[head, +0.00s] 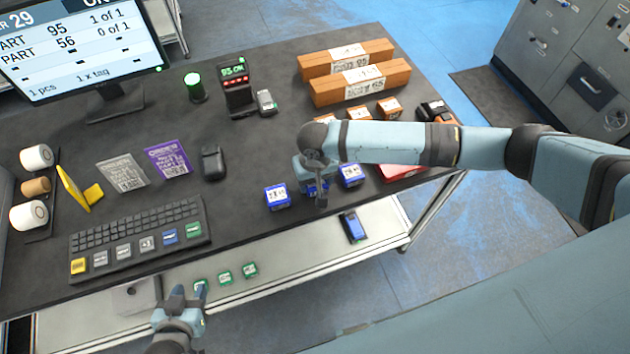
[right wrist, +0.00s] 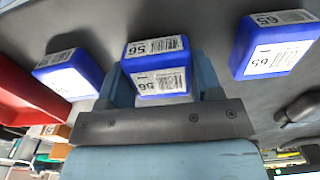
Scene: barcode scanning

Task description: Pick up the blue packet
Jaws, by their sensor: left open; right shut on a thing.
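Three blue packets with white labels stand in a row near the table's front edge. My right gripper (head: 316,182) reaches down over the middle blue packet (right wrist: 157,68) and is shut on it; its label reads 56 in the right wrist view. The gripper hides most of this packet in the head view. The left blue packet (head: 277,197) and the right blue packet (head: 351,176) stand free on either side. They also show in the right wrist view (right wrist: 275,46) (right wrist: 68,76). My left gripper (head: 187,294) is open and empty in front of the table.
A keyboard (head: 138,238), purple packet (head: 168,160), grey packet (head: 123,172) and dark device (head: 213,162) lie to the left. Long orange boxes (head: 361,84) lie at the back. A red tray (right wrist: 28,98) is close beside the blue packets. A lower shelf (head: 300,252) juts out in front.

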